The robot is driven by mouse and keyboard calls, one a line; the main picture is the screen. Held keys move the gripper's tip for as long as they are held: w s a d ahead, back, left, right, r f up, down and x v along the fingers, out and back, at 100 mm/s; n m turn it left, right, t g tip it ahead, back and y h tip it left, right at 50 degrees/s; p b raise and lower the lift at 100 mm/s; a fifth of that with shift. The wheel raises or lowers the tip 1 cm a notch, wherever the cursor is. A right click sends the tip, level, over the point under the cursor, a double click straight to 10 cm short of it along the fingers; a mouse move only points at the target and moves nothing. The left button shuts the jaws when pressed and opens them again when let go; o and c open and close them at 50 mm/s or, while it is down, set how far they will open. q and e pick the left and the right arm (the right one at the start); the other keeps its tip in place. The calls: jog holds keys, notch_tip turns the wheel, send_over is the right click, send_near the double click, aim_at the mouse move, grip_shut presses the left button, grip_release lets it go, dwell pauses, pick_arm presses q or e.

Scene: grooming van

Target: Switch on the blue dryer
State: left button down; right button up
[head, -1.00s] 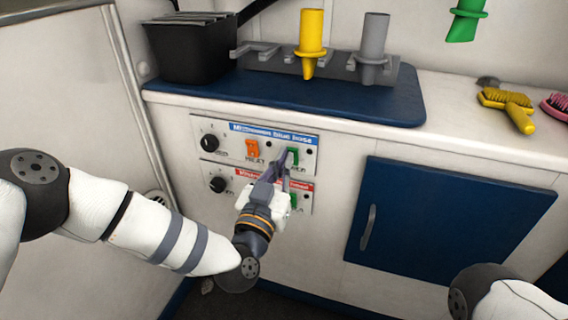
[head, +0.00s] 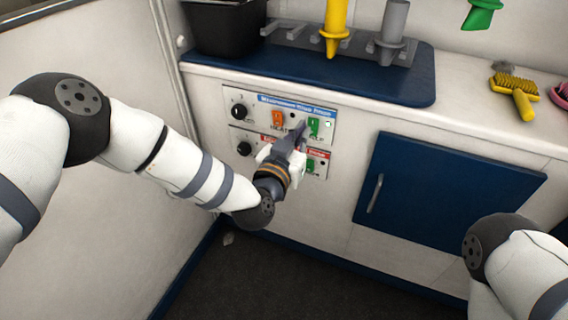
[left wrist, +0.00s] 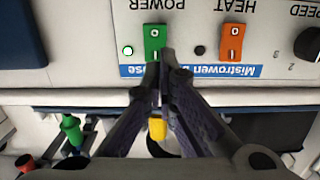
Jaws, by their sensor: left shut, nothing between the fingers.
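The blue dryer's control panel (head: 275,112) is the upper one, with a blue label strip (head: 297,106), on the white cabinet front. Its green POWER switch (head: 314,127) is at the right, with a small lamp (head: 328,124) beside it glowing pale green. The left wrist view shows the panel upside down, with the green switch (left wrist: 154,40) and lit lamp (left wrist: 128,50). My left gripper (head: 301,128) is shut and empty, its fingertips at the switch's edge; I cannot tell whether they touch. My right gripper is out of view; only part of that arm shows.
An orange HEAT switch (head: 278,118) and a black knob (head: 239,111) share the panel. A red-labelled panel (head: 316,154) lies just below, partly behind my left gripper. A blue cabinet door (head: 440,190) is to the right.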

pick_arm(q)
jog(key=f+p+v, duration=0.1)
jog(key=v, duration=0.9)
jog(key=shift+s+r, duration=0.3)
jog(key=shift+r, duration=0.1)
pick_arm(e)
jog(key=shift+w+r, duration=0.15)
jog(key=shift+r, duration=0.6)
pick_arm(q)
jog(key=shift+a, duration=0.15)
